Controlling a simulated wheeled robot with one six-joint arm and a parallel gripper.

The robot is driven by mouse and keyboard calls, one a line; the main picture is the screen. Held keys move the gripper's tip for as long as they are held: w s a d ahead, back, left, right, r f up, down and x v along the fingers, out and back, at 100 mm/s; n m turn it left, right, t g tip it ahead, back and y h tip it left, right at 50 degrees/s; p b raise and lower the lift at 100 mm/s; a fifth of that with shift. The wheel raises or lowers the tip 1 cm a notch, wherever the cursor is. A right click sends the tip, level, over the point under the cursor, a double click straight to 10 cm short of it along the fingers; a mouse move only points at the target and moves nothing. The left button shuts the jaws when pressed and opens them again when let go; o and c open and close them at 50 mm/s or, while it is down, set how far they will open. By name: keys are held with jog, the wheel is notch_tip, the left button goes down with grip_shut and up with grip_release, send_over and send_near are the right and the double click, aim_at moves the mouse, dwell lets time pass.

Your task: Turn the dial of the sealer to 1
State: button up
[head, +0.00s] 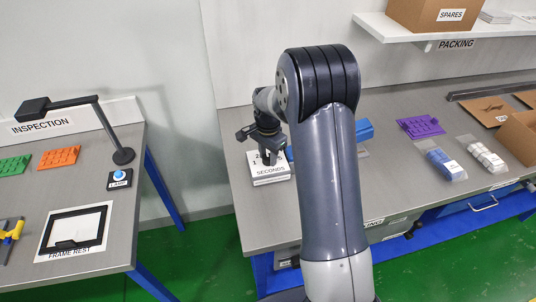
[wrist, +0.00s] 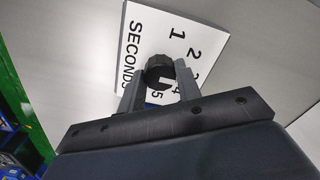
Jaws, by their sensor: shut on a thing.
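The sealer's white dial plate (head: 270,174) stands on the packing bench in the head view, left of my arm. It also shows in the wrist view (wrist: 131,50), printed SECONDS with numbers from 1 to 5. The black dial (wrist: 158,66) sits on this plate. My gripper (wrist: 157,82) is shut on the dial, with one finger on each side. In the head view my gripper (head: 266,143) is above the plate and covers part of it. The dial's pointer is not clear, so I cannot tell which number it faces.
A blue part (head: 364,130) shows behind my arm. A purple tray (head: 420,126) and bagged parts (head: 440,163) lie to the right on the packing bench (head: 400,180). The inspection bench (head: 110,225) with a lamp (head: 122,156) stands left, across a gap.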

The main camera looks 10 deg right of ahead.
jog(key=n+b, duration=0.1)
jog(key=n, duration=0.3)
jog(key=shift+b, duration=0.3)
jog(key=n+b, duration=0.1)
jog(key=n, duration=0.2)
jog(key=shift+n, duration=0.3)
jog(key=n, duration=0.4)
jog(key=shift+b, duration=0.3)
jog(key=shift+r+n, duration=0.1)
jog(key=shift+n, duration=2)
jog(key=o, duration=1)
